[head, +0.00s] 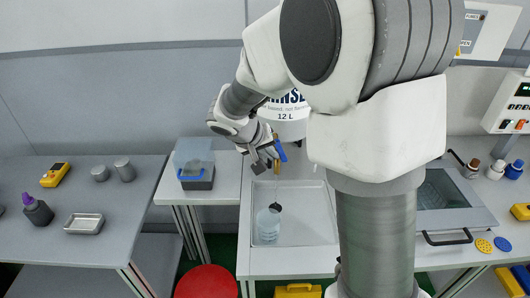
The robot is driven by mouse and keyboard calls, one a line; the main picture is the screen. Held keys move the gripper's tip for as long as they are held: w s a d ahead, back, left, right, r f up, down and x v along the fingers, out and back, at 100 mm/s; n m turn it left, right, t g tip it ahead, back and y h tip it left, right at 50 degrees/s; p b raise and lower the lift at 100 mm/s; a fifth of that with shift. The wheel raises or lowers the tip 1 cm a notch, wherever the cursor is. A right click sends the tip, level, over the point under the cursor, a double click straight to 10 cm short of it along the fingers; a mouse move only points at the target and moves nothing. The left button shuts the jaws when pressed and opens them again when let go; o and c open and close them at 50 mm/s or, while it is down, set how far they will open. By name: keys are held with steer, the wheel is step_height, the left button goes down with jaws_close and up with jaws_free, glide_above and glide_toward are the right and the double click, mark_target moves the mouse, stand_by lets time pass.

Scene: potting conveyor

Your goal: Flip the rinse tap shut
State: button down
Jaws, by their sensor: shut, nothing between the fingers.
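The white rinse container (285,129), marked 12 L, stands at the back of the middle table, partly hidden by my arm. The rinse tap's blue lever (281,154) shows below it, slanting down, with a small brass-coloured part beside it. My gripper (264,164) is shut and empty, just left of the blue lever. I cannot tell whether they touch. Below is a pale sink tray (312,231) with a clear bluish bottle (268,226) in it. I cannot make out whether water runs from the tap.
A clear-lidded box with a blue handle (191,176) stands left of the sink. The left table (130,212) holds a yellow meter (55,174), grey cylinders, a dark bottle (37,211) and a metal dish (84,223). A red stool (206,282) stands in front. My arm blocks the middle right.

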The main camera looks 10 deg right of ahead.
mark_target(286, 158)
steer(key=shift+s+d+n+b, duration=0.1)
steer(key=shift+d+n+b, duration=0.15)
steer(key=shift+n+b, duration=0.15)
steer(key=d+n+y, duration=0.1)
steer(key=d+n+t+b, duration=0.1)
steer(key=shift+s+n+t+y, duration=0.3)
steer(key=shift+n+y, duration=0.1)
steer(key=shift+d+r+n+t+y+p, duration=0.25)
steer(key=shift+d+n+y+p, duration=0.25)
steer(key=shift+d+n+p, duration=0.3)
steer(key=w+d+n+y+p, duration=0.3)
steer(key=d+n+p, duration=0.2)
steer(key=p, duration=0.7)
steer(key=shift+d+f+n+t+y, duration=0.25)
steer(key=shift+n+t+y, duration=0.1)
steer(key=shift+n, duration=0.15)
steer(key=shift+w+r, duration=0.1)
steer(key=shift+w, duration=0.15)
